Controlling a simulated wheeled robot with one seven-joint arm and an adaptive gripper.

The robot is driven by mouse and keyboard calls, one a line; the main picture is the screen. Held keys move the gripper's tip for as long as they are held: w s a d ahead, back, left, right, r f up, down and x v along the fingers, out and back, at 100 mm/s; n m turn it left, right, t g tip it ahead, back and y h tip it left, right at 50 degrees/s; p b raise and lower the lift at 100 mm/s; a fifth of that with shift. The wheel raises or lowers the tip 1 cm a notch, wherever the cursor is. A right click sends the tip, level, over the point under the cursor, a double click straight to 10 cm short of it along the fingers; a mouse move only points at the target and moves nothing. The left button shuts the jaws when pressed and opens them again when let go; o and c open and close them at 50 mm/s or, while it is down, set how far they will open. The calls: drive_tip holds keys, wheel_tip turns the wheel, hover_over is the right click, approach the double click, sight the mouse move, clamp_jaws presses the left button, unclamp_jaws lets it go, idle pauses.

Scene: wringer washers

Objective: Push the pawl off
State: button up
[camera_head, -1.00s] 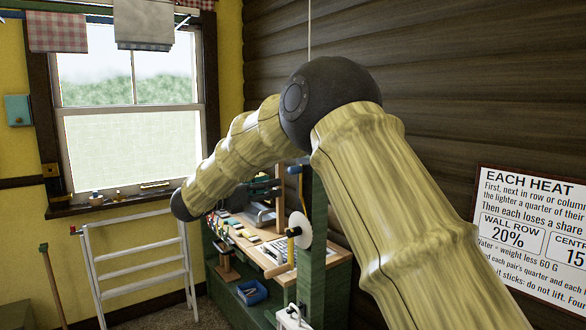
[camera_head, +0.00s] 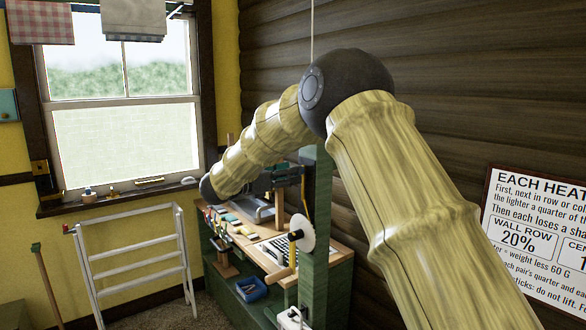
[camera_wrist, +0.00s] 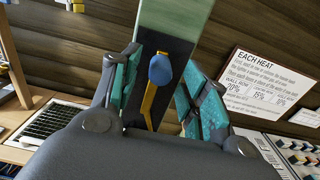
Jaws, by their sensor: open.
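A yellow lever with a blue knob (camera_wrist: 160,70) stands against a dark plate on a green post (camera_wrist: 167,20) in the wrist view. It looks like the pawl, but I cannot be sure. My gripper (camera_wrist: 163,62) is open, with one teal-padded finger on each side of the lever. The fingers look apart from the lever; any contact is not clear. In the head view the green post (camera_head: 314,200) rises at the front of the workbench, and my arm covers part of that area. The lever is not clear there.
A wooden workbench (camera_head: 335,252) carries small tools and a keyboard-like panel. A white disc (camera_head: 303,229) sits beside the post. A blue bin (camera_head: 251,289) is below. A white rack (camera_head: 135,270) stands left, under the window. A printed sign (camera_head: 545,245) hangs on the plank wall.

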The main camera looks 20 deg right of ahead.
drive_tip(key=shift+p+x, duration=0.3)
drive_tip(key=shift+x, duration=0.85)
clamp_jaws()
